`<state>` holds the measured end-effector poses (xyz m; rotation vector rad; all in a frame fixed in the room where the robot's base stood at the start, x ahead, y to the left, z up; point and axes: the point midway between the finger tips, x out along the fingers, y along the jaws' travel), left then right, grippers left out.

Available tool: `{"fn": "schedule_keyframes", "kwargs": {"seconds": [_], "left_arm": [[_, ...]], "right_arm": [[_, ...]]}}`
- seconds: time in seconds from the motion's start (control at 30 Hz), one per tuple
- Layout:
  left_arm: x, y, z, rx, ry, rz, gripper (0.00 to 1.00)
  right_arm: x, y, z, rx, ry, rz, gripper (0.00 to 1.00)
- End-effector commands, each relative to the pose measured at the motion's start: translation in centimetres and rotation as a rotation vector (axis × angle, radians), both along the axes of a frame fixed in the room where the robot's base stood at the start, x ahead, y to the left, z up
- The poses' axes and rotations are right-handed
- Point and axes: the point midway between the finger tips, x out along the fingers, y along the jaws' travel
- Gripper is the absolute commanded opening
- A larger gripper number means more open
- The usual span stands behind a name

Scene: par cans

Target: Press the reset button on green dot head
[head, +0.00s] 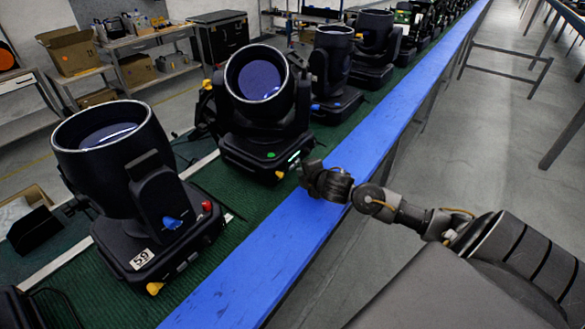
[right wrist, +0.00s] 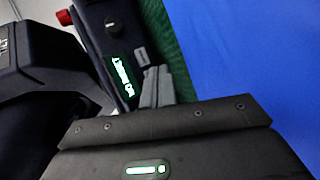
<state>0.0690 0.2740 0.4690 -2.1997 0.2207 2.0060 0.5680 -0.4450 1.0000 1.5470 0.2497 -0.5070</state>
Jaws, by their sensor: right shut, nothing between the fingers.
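The green dot head (head: 258,82) is a black moving-head lamp with a round lens, upright on the green belt, with a small green dot on its base. Its base panel, seen close in the right wrist view (right wrist: 122,85), has a lit display, a dark round knob and a small grey square button (right wrist: 141,57). I cannot read whether that is the reset button. My right gripper (head: 307,168) is shut and empty beside the base; its fingertips (right wrist: 153,72) are just short of the grey button in the picture. Contact cannot be told. My left gripper is not in view.
Another lamp (head: 135,185), labelled 59 with a blue mark, stands nearer at the left. More lamps (head: 333,65) continue along the belt behind. A blue rail (head: 270,245) runs along the belt's near side, under my right wrist. Grey floor lies to the right.

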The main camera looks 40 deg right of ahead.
Motion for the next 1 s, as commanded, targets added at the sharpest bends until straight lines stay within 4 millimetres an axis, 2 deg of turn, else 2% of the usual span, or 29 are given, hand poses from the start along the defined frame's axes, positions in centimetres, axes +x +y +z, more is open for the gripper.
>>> {"fn": "schedule_keyframes", "kwargs": {"seconds": [0.27,1.0], "left_arm": [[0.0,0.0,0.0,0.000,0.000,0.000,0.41],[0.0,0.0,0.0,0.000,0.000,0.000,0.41]], "right_arm": [[0.7,0.2,0.0,0.000,0.000,0.000,0.00],[1.2,0.3,0.0,0.000,0.000,0.000,0.00]]}}
